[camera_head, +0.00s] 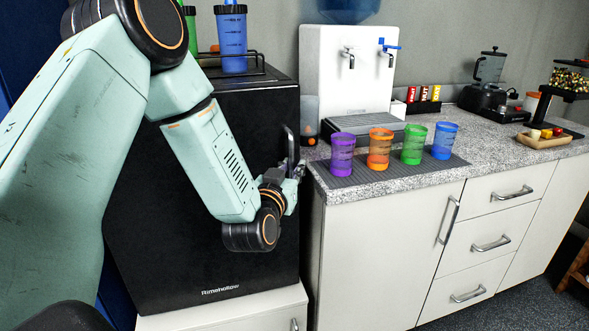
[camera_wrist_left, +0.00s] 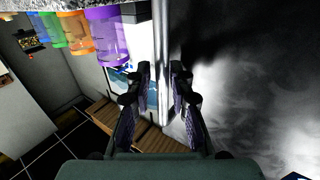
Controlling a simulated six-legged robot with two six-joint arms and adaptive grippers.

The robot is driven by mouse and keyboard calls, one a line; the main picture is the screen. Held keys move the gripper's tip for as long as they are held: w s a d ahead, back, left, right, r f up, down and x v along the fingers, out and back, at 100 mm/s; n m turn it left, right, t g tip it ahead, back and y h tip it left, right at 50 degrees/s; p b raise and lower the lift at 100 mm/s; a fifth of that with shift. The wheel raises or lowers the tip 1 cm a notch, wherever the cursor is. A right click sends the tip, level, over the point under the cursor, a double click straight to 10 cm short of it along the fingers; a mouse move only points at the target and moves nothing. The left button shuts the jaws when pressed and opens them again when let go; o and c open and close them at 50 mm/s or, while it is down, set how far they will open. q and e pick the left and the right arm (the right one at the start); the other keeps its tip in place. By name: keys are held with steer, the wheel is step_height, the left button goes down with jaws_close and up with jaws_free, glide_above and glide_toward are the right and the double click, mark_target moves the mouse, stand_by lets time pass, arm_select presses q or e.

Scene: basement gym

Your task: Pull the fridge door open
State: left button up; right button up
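The black fridge (camera_head: 200,215) stands on a white cabinet, and its door looks closed. Its upright metal handle (camera_head: 290,146) is at the right edge of the front. My left gripper (camera_head: 296,171) is at the lower part of this handle. In the left wrist view, the handle bar (camera_wrist_left: 161,50) runs between the two fingers of the left gripper (camera_wrist_left: 161,85). The dark, shiny door (camera_wrist_left: 245,75) fills the right of that view. My right gripper is not in view.
Purple (camera_head: 342,154), orange (camera_head: 380,149), green and blue cups stand on a mat on the counter right of the fridge. A white water dispenser (camera_head: 347,65) is behind them. A blue bottle (camera_head: 231,40) stands on the fridge. Floor shows at lower right.

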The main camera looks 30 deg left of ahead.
arm_select(q)
steer(key=shift+w+a+f, duration=0.1)
steer(key=shift+w+a, duration=0.15)
steer(key=shift+a, duration=0.1)
steer(key=shift+d, duration=0.2)
steer(key=shift+c, duration=0.6)
steer(key=shift+a, duration=0.1)
jaws_close()
